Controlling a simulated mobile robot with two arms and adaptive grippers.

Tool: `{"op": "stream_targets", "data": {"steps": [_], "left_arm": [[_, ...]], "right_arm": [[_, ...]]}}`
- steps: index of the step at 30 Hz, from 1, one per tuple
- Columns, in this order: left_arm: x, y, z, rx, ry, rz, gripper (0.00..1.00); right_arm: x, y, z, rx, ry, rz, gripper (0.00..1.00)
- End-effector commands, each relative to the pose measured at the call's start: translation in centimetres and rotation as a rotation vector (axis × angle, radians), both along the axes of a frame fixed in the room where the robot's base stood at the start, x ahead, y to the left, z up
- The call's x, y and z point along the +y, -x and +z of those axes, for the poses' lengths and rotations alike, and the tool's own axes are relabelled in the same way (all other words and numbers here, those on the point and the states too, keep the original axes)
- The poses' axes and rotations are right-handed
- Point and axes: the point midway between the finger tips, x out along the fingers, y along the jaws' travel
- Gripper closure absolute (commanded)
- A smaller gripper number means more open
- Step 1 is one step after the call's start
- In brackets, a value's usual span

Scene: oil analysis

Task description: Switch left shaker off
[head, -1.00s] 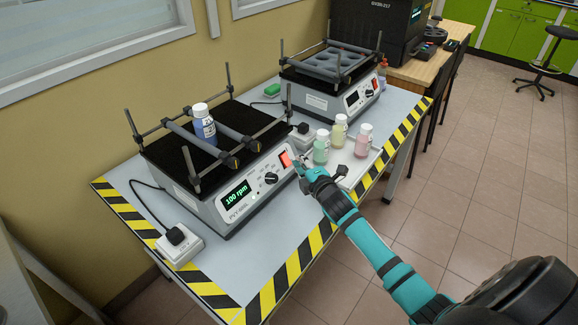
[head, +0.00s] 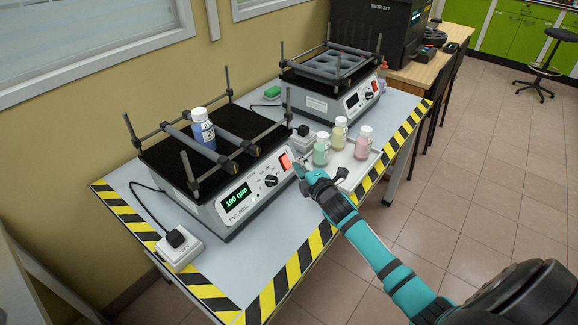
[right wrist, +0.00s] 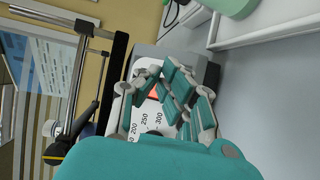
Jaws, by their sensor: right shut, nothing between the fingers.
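The left shaker (head: 243,208) is the nearer one on the table. Its green display (head: 236,198) is lit and reads 100 rpm. A blue-labelled bottle (head: 203,130) stands on its black platform between the clamp bars. Its red switch (head: 285,162) is at the right end of the front panel and looks lit. My right gripper (head: 299,170) is shut and empty, its fingertips close in front of the switch; I cannot tell whether they touch it. In the right wrist view, the closed fingers (right wrist: 165,80) cover most of the panel beside the dial numbers. My left gripper is not in view.
A second shaker (head: 335,100) with an empty holder stands behind, its display dark. Several small bottles (head: 340,132) stand in a white tray to the right of the left shaker. A power plug and socket (head: 178,246) sit at the front left. The table edge has striped tape.

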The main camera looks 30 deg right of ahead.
Motion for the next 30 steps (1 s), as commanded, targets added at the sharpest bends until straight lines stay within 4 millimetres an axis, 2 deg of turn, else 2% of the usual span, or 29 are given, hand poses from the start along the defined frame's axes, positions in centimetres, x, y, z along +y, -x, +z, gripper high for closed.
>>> {"op": "stream_targets", "data": {"steps": [30], "left_arm": [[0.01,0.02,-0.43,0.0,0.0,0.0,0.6]], "right_arm": [[0.3,-0.73,-0.54,0.0,0.0,0.0,1.0]]}}
